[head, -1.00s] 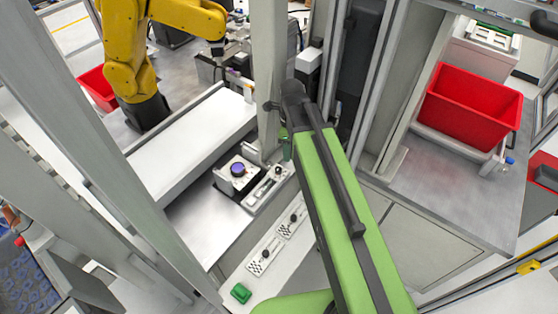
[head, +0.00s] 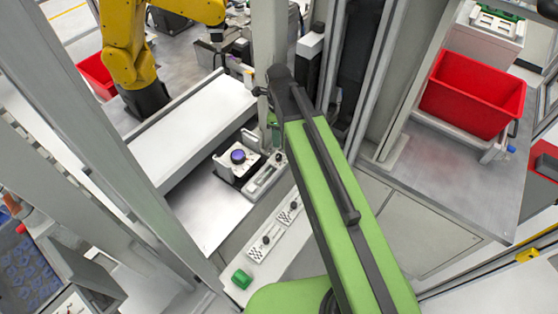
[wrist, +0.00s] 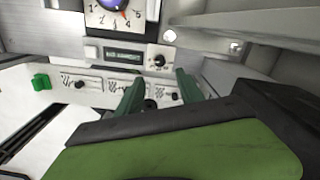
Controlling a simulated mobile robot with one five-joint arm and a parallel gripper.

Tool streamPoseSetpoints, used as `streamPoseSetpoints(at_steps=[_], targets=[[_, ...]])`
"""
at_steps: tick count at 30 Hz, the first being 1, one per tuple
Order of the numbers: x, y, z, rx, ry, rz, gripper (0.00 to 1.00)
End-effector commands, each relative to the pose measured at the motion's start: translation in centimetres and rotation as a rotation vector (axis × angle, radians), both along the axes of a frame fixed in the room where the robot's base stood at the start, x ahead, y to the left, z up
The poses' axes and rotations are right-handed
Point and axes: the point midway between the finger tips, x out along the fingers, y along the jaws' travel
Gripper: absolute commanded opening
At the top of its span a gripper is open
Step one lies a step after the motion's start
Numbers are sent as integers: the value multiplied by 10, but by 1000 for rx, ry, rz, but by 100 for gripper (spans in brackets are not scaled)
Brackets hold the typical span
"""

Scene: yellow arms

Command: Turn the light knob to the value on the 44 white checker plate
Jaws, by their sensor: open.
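A blue-purple dial knob (head: 238,156) sits on a white plate; the wrist view shows its lower edge and printed numbers at the top (wrist: 110,5). Below it, a panel carries a small dark display (wrist: 124,55) and a small black knob (wrist: 159,61). White checker plates with black knobs (wrist: 80,84) (head: 265,241) line a pale strip. I cannot read which plate is marked 44, nor tell which knob is the light knob. My gripper (wrist: 158,82) is open and empty, its green fingers apart, in front of the strip below the small black knob. Contact cannot be judged.
A green block (head: 241,279) sits at the strip's near end. A grey post (head: 269,50) rises close beside my arm. A yellow robot arm (head: 125,50) stands at the back left, and a red bin (head: 472,95) is at the right.

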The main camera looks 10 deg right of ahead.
Motion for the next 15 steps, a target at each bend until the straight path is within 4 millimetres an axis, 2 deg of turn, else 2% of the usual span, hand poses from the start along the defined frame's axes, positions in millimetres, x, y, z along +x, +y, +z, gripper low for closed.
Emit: streamPoseSetpoints(at_steps=[1, 12, 15], targets=[[0, 0, -22, 0, 0, 0, 44], [0, 0, -95, 0, 0, 0, 44], [0, -1, -107, 0, 0, -1, 44]])
